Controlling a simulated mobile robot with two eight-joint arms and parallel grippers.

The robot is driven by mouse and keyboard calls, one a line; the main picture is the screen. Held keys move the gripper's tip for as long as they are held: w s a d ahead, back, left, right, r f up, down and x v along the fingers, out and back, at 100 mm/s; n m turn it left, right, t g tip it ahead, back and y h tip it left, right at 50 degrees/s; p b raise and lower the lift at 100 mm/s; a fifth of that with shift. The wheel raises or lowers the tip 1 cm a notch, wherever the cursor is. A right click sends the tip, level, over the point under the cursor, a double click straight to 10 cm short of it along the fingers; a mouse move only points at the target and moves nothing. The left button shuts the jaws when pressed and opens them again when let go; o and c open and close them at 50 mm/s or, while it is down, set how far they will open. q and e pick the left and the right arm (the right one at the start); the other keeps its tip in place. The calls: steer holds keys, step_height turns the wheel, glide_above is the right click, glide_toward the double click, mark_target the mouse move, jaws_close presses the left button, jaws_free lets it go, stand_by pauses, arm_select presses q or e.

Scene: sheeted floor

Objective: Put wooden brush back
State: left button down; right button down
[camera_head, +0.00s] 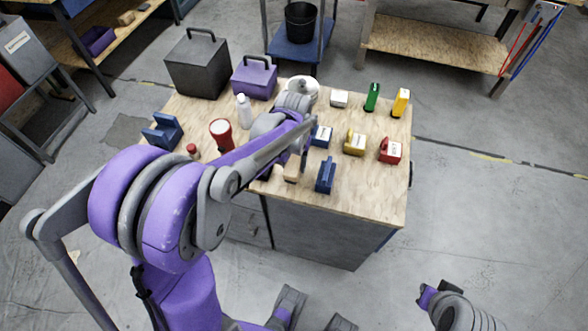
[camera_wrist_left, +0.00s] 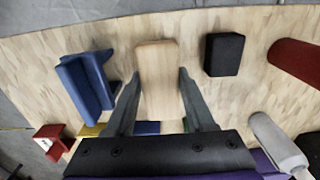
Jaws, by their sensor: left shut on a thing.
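The wooden brush (camera_wrist_left: 158,70) is a pale, rounded wooden block. In the left wrist view it lies lengthwise between the two dark fingers of my left gripper (camera_wrist_left: 158,95), which is shut on it. In the head view the brush (camera_head: 292,172) shows as a small tan piece under my left gripper (camera_head: 296,160), near the table's front edge. I cannot tell whether it touches the tabletop. Bristles are not visible. My right arm's end (camera_head: 428,296) shows at the lower right, off the table; its finger state is unclear.
A blue bracket (camera_head: 325,176) stands just right of the brush. A black block (camera_wrist_left: 223,55) lies on its other side. Small boxes, including yellow (camera_head: 355,143) and red (camera_head: 390,151), stand further right. A red cylinder (camera_head: 221,133) and white bottle (camera_head: 244,110) stand left.

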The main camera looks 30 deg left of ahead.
mark_target(294, 170)
arm_select(q)
steer(key=shift+f, duration=1.7)
steer(key=shift+f+b, duration=0.15)
steer(key=shift+b, duration=0.2)
steer(key=shift+c, duration=1.3)
jaws_free()
